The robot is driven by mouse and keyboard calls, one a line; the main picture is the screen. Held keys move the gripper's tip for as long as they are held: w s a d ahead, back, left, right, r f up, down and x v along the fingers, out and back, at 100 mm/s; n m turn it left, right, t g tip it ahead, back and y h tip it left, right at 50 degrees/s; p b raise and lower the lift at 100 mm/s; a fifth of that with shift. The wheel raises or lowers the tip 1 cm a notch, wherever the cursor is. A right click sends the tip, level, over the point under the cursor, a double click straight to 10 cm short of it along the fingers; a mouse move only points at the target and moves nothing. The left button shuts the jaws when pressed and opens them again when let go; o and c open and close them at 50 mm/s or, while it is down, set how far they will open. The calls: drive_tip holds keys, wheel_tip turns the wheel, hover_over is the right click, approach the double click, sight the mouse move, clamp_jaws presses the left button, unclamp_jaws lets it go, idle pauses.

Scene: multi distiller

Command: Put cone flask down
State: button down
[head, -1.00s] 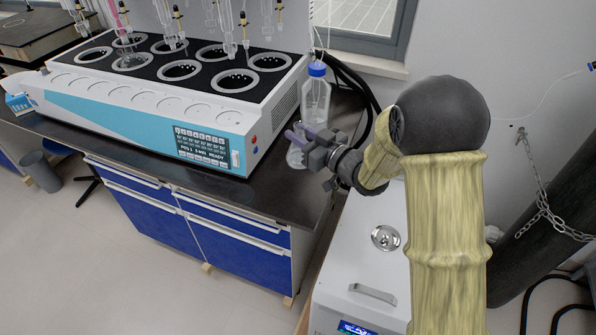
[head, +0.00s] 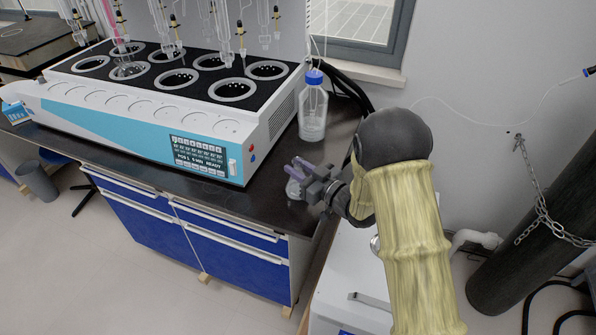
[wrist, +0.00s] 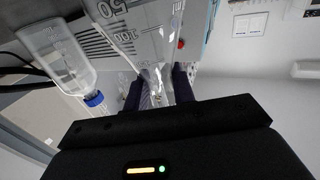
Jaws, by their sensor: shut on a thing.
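The cone flask is clear glass. Its base (head: 295,190) shows in the head view just below my gripper (head: 297,168), over the dark bench top (head: 255,203) near its right front corner. I cannot tell whether the flask's base touches the bench.
The multi distiller (head: 150,115) stands to the left. A clear bottle with a blue cap (head: 313,112) stands behind my gripper. A white box-shaped unit (head: 350,275) is to the right, below bench height. A narrow bench strip in front of the distiller is clear.

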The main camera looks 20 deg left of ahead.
drive_tip(key=shift+f, duration=0.5)
drive_tip(key=c, duration=1.1)
unclamp_jaws()
drive_tip(key=shift+c, duration=0.2)
drive_tip(key=b+v, duration=0.1)
drive_tip(key=v, duration=1.1)
drive_tip(key=shift+w, duration=0.1)
